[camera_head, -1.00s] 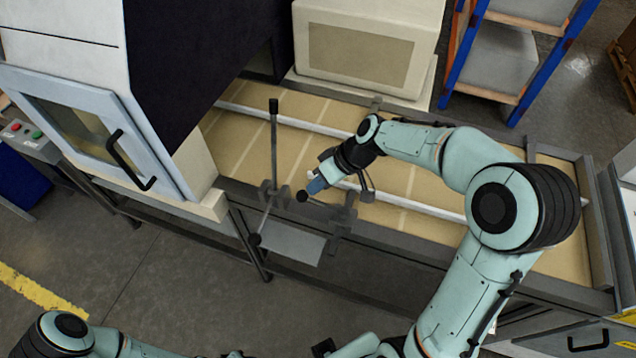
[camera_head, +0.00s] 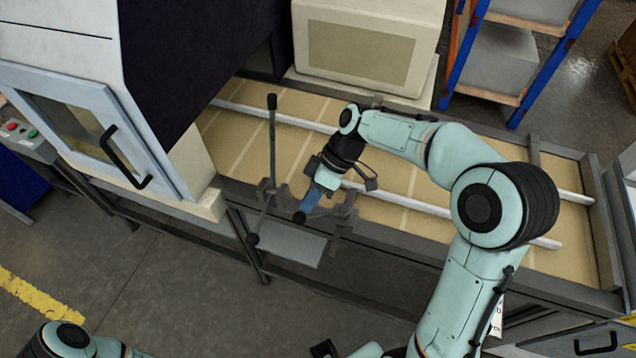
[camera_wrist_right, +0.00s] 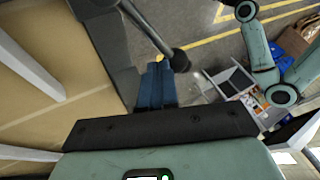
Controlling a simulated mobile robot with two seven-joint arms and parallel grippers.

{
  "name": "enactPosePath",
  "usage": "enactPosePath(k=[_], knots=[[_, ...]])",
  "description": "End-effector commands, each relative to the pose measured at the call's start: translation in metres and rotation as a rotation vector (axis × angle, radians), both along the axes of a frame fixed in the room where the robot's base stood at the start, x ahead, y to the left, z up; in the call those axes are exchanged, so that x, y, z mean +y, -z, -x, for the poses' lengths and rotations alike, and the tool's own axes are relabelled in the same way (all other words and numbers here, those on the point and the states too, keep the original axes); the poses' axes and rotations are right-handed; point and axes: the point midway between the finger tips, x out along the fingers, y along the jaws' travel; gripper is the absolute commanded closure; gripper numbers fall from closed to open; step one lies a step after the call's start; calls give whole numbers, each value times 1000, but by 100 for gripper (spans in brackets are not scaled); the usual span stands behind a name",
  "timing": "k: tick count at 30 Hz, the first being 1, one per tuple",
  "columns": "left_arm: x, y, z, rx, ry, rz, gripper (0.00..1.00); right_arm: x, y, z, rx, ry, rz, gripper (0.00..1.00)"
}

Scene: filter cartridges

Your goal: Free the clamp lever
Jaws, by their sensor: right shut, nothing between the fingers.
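The clamp lever is a dark rod with a black ball knob (camera_head: 299,217) at the conveyor's front edge. Its rod is mostly hidden behind my gripper in the head view. The ball also shows in the right wrist view (camera_wrist_right: 180,61), with the rod running up and left from it. My right gripper (camera_head: 306,207) is shut and empty, its blue fingers pointing down at the lever. In the right wrist view its fingertips (camera_wrist_right: 161,66) are right beside the ball; I cannot tell whether they touch it. My left gripper is not clearly visible.
A tall dark rod with a knob on top (camera_head: 272,102) stands just left of the gripper. A grey plate (camera_head: 290,246) hangs below. The conveyor (camera_head: 400,215) runs behind, between a machine with a handled door (camera_head: 85,130) and a beige housing (camera_head: 365,45). The front floor is open.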

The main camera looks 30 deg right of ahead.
Motion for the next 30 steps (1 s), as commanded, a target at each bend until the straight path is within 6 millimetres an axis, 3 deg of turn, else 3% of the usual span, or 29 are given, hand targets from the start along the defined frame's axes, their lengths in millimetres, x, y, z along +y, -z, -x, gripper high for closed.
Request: enactPosePath(k=[15,30], knots=[[0,2,1,1,0,0,57,14,1,35,2,-473,-1,100],[0,0,0,0,0,0,57,14,1,55,2,-715,-2,100]])
